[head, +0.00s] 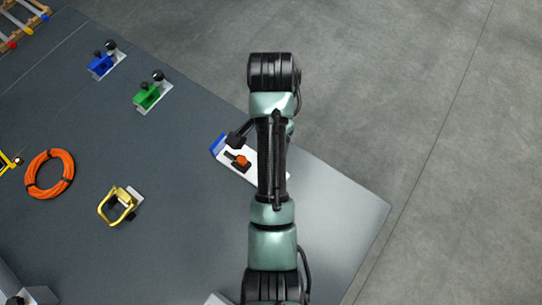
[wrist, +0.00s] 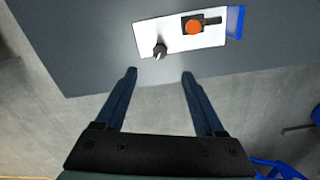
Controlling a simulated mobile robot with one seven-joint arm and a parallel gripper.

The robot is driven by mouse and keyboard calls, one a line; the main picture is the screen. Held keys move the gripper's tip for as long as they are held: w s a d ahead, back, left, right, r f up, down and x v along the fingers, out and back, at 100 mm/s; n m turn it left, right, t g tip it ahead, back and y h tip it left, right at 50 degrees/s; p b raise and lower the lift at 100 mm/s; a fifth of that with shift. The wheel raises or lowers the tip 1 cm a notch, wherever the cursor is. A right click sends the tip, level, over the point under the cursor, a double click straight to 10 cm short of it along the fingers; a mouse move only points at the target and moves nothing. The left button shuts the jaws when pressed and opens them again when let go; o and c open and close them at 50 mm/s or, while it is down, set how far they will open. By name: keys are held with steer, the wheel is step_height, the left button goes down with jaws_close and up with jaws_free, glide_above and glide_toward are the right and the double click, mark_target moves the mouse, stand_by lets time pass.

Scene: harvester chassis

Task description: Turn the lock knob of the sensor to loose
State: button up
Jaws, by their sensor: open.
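The sensor is a white plate (head: 265,174) with a blue end (head: 217,144), lying near the table's right edge and partly covered by my arm. In the wrist view the plate (wrist: 150,30) lies beyond my fingertips, with its blue end (wrist: 235,22) at right. An orange round knob (wrist: 194,27) sits on a black block with a short black arm; it also shows in the head view (head: 242,161). A small dark knob (wrist: 160,50) stands at the plate's near edge. My gripper (wrist: 159,74) is open and empty, apart from the plate. I cannot tell which way either knob is turned.
The dark table (head: 70,105) also holds a blue clamp piece (head: 101,64), a green one (head: 147,96), an orange cable coil (head: 50,174) and a yellow bracket (head: 116,205). Open floor (head: 400,80) lies beyond the table's right edge. A blue frame (wrist: 275,168) shows at lower right in the wrist view.

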step_height(320, 180, down, 12)
steer(key=shift+d+r, duration=0.1)
steer(key=shift+c, duration=0.3)
jaws_close()
stand_by(0.3)
